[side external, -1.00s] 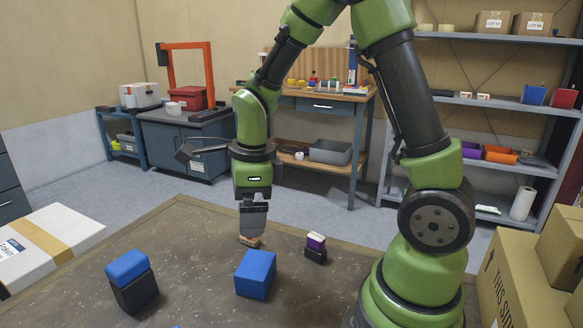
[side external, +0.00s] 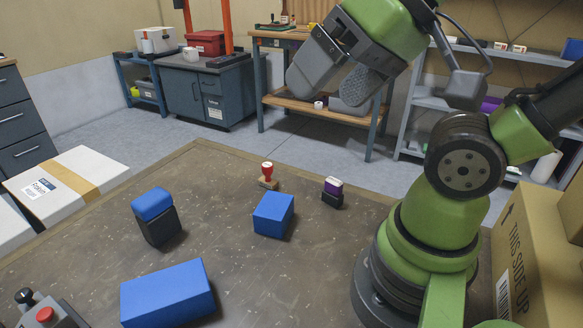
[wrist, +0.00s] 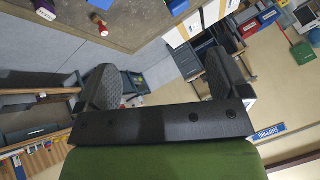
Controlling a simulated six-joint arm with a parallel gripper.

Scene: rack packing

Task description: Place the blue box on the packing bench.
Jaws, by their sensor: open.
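A mid-sized blue box (side external: 272,215) rests on the brown work surface (side external: 225,170) near its middle. A larger, longer blue box (side external: 167,294) lies at the front left, and a smaller blue block (side external: 152,204) sits on a black block. The pictures do not show which one is meant. My gripper (side external: 338,76) is raised above the far side of the surface, open and empty, well away from all the boxes. In the wrist view its fingers (wrist: 163,82) are spread with nothing between them. A blue box (wrist: 178,6) shows partly there at the top edge.
A white taped carton (side external: 70,188) is at left, a brown carton (side external: 530,260) at right. A red-button control box (side external: 48,316) sits front left. A wooden-topped workbench (side external: 283,38) stands behind.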

